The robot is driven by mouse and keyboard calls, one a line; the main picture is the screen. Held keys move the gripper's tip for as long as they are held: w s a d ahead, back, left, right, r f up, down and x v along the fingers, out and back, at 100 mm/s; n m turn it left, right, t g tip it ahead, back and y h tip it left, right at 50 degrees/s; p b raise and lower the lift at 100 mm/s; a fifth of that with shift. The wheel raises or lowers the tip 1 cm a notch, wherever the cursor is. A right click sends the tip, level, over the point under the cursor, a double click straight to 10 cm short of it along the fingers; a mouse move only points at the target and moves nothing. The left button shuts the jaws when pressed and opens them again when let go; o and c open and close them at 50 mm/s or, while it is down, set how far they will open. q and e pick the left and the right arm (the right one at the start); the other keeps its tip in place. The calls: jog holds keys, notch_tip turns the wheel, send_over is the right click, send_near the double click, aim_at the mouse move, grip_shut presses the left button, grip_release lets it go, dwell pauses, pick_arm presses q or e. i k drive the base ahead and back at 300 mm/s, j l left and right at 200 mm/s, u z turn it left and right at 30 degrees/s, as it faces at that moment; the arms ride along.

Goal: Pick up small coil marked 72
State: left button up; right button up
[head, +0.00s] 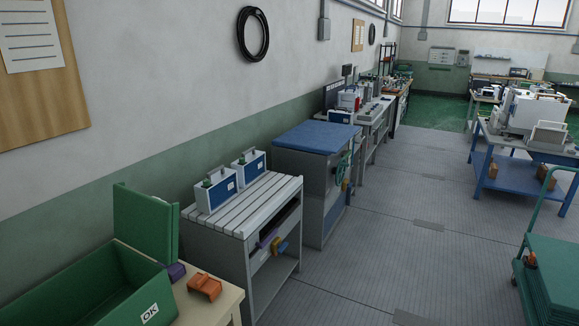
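I see no small coil marked 72 that I can make out in the head view. Two blue-and-white boxes with handles, a nearer one (216,194) and a farther one (249,168), stand on a grey slatted bench (262,203). Their labels are too small to read. A green box (95,284) with a raised lid and an "OK" label stands at the lower left. An orange part (204,287) and a purple part (176,272) lie beside it on a light table. Neither of my grippers is in view.
A cabinet with a blue top (318,137) stands beyond the slatted bench. A green cart (552,272) is at the lower right. A blue workbench (500,181) with machines stands at the right. The grey floor (400,235) between them is clear.

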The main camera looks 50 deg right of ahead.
aim_at(255, 166)
jog(key=z, duration=1.25)
jog(key=i+l, duration=0.4)
jog(key=i, duration=0.15)
jog(key=i+l, duration=0.4)
jog(key=i, duration=0.2)
jog(key=i+l+u, duration=0.1)
jog(key=i+l, duration=0.25)
jog(key=i, duration=0.2)
